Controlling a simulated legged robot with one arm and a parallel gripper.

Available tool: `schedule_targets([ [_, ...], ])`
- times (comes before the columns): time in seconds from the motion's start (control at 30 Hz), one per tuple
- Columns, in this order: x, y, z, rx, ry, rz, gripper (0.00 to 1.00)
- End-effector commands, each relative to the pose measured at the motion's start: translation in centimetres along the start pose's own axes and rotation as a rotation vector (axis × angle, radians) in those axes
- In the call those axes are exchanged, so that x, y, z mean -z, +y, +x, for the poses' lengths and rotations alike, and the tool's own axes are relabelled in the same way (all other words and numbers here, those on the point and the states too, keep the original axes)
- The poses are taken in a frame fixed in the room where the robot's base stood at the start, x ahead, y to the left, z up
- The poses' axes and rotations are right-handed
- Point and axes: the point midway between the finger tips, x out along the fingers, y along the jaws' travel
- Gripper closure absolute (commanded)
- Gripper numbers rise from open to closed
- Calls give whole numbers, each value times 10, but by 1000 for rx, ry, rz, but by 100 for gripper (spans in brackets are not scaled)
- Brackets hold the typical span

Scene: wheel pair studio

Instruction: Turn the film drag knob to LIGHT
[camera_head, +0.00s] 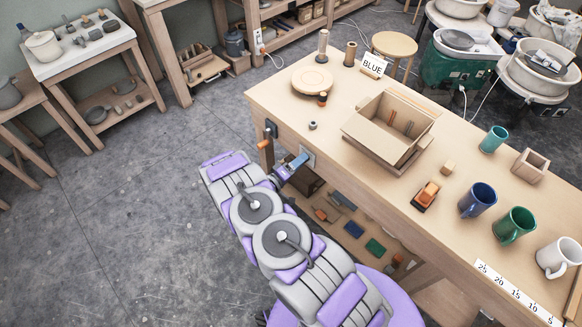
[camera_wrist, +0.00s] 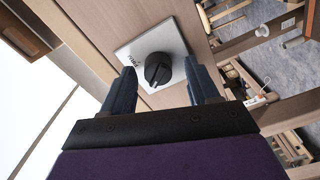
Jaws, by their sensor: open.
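The film drag knob (camera_wrist: 158,69) is a black round knob with a raised grip. It sits on a light grey plate (camera_wrist: 178,43) with small dark lettering at its left, too small to read surely. My gripper (camera_wrist: 160,76) is open, its two dark fingers on either side of the knob in the wrist view, with gaps on both sides. In the head view my gripper (camera_head: 291,167) is at the bench's near left end, close to the plate (camera_head: 309,158). The knob is not clear in that view, and its setting cannot be read.
An orange-ended handle (camera_head: 264,144) sticks out just left of my gripper. A low shelf with coloured blocks (camera_head: 375,247) lies beneath. The floor at left is clear.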

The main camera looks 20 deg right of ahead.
Motion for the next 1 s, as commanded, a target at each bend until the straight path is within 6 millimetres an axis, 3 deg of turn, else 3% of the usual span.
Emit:
schedule_targets([
  [0.17,1,0,-19,1,4,-1,40],
  [0.7,3,-1,-134,2,5,1,40],
  [1.0,2,-2,-170,2,2,0,40],
])
